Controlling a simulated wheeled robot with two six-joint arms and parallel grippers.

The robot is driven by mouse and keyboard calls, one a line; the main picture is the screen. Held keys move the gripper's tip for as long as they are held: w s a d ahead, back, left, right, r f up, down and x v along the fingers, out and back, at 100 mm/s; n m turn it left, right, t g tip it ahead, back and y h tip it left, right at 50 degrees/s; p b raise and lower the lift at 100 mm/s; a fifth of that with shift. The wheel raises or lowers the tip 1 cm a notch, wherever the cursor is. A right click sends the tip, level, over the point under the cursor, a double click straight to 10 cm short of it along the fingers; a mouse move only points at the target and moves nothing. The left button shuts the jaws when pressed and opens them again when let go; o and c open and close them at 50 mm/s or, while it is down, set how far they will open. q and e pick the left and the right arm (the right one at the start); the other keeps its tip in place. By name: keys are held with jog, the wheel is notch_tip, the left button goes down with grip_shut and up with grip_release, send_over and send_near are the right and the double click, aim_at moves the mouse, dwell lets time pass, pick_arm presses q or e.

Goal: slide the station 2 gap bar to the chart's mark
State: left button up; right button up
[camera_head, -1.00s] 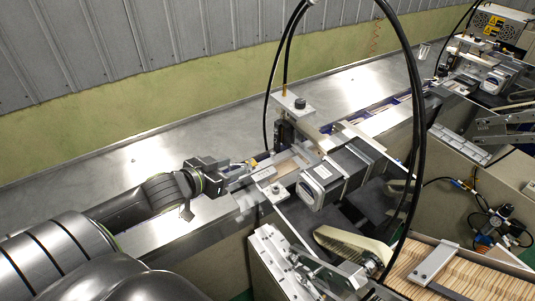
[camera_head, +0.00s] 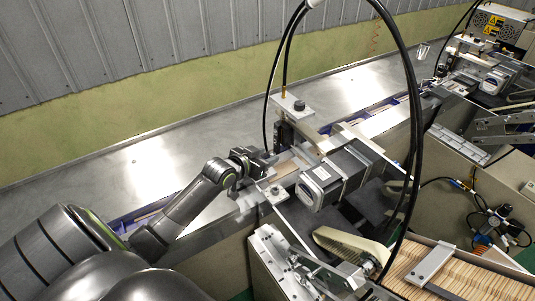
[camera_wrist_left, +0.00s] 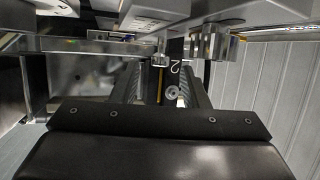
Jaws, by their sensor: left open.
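My left gripper (camera_head: 272,166) is at the near-left side of the station in the head view, beside its metal frame. In the left wrist view the left gripper (camera_wrist_left: 162,70) is open, its two dark fingers apart. My right gripper is not in view.
A motor block (camera_head: 335,175) stands just right of the gripper, with black cables (camera_head: 412,100) arching above. A tray of wooden sticks (camera_head: 475,272) is at lower right. The steel table (camera_head: 120,160) behind is clear. A second similar station stands at upper right.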

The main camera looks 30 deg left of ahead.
pick_arm(q)
jog(key=shift+w+f, duration=0.25)
jog(key=shift+w, duration=0.35)
grip_shut()
